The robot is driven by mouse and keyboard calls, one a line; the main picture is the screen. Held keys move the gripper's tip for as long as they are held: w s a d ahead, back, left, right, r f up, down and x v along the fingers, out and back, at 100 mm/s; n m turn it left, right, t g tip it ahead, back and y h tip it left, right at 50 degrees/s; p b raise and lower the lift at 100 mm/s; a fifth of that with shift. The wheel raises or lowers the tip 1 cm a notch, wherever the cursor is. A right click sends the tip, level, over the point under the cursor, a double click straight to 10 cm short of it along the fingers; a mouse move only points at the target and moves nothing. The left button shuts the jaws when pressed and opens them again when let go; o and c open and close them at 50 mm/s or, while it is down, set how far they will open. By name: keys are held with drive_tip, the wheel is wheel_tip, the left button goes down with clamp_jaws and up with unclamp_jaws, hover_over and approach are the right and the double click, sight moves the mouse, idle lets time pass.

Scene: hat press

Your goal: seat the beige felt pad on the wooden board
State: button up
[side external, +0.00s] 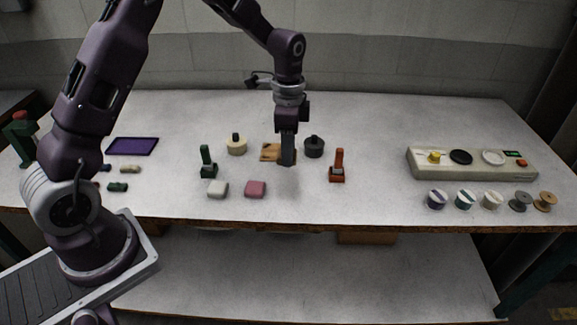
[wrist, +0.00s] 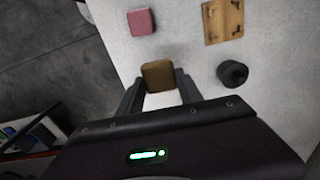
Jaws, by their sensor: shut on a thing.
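My gripper (side external: 287,158) is shut on the beige felt pad (wrist: 158,75), which looks brownish between the two fingertips in the wrist view. The side external view does not show the pad clearly. The wooden board (side external: 269,153) lies on the table, partly behind my gripper in the side external view. In the wrist view the board (wrist: 222,28) is at the upper right, apart from the pad, with small dark fittings on it. The height of the pad above the table is hard to tell.
A dark round weight (side external: 314,148) stands right of the board, a cream one (side external: 237,146) left. A red-orange upright tool (side external: 338,168) and a green one (side external: 208,163) flank the area. Pink (side external: 255,189) and pale (side external: 217,189) pads lie in front. A control panel (side external: 470,162) is far right.

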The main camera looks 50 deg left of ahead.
drive_tip(key=w+a+f, duration=0.1)
drive_tip(key=w+a, duration=0.3)
drive_tip(key=a, duration=0.3)
drive_tip(key=w+a+f, duration=0.1)
drive_tip(key=w+a, duration=0.3)
drive_tip(key=a, duration=0.3)
drive_tip(key=shift+n, duration=0.3)
drive_tip(key=shift+s+d+f, duration=0.1)
drive_tip(key=shift+s+f, duration=0.05)
drive_tip(key=shift+f, duration=1.4)
drive_tip(key=shift+s+d+f, duration=0.1)
drive_tip(key=shift+f, duration=1.4)
drive_tip(key=shift+f, duration=0.55)
drive_tip(key=o, duration=1.4)
